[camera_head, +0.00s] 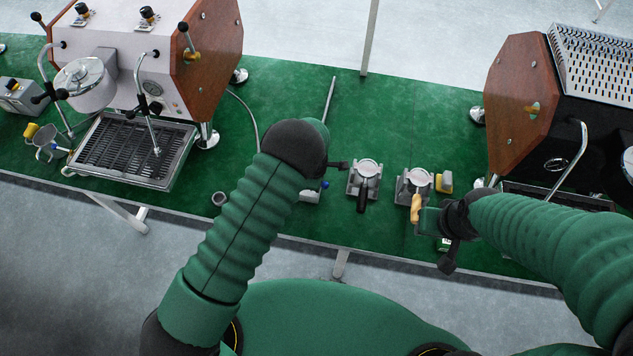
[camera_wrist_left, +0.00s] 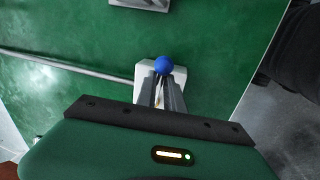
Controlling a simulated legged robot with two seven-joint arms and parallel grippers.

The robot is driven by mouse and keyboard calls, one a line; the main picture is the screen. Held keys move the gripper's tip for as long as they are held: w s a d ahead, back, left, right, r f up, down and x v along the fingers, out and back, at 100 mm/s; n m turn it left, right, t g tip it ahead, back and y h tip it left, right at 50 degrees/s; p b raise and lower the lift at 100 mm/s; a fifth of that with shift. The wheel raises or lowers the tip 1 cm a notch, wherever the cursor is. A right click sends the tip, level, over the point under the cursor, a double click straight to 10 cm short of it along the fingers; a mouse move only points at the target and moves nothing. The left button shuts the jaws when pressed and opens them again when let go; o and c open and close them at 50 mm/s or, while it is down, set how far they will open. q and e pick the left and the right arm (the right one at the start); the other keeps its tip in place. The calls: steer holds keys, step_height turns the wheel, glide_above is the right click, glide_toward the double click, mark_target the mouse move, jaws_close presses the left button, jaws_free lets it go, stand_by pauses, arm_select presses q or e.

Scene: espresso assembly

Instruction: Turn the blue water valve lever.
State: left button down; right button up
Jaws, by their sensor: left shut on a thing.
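The blue water valve lever shows as a round blue knob (camera_wrist_left: 163,65) in the left wrist view, and as a small blue spot (camera_head: 325,184) in the head view. Its pale valve body (camera_head: 309,196) sits on the green table, partly hidden by my left wrist. My left gripper (camera_wrist_left: 161,80) is above the valve, its two fingers shut on the lever at the knob. My right gripper (camera_head: 422,214) is beside a wooden portafilter handle (camera_head: 416,207) at the table's front. Its fingers are too small and covered to tell whether they grip the handle.
A white espresso machine (camera_head: 130,45) stands at the left, a dark one (camera_head: 520,95) at the right. A portafilter with black handle (camera_head: 363,180) sits on a stand between my grippers. A thin rod (camera_head: 329,100) lies behind the valve. The green table (camera_head: 400,110) is clear behind them.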

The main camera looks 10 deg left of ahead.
arm_select(q)
steer(key=shift+w+d, duration=0.1)
stand_by(0.3)
steer(key=c, duration=1.5)
jaws_free()
steer(key=shift+o, duration=0.2)
steer(key=s+r, duration=0.3)
steer(key=r, duration=1.3)
steer(key=shift+r, duration=0.25)
steer(key=shift+s, duration=0.1)
steer(key=s+a+r+m, duration=0.4)
steer(key=s+a+m, duration=0.1)
steer(key=s+m, duration=0.3)
steer(key=s+a+r+m, duration=0.4)
steer(key=s+a+m, duration=0.1)
steer(key=s+m, duration=0.3)
steer(key=shift+s+a+r+m, duration=0.35)
steer(key=shift+s+m, duration=0.05)
steer(key=shift+s, duration=0.35)
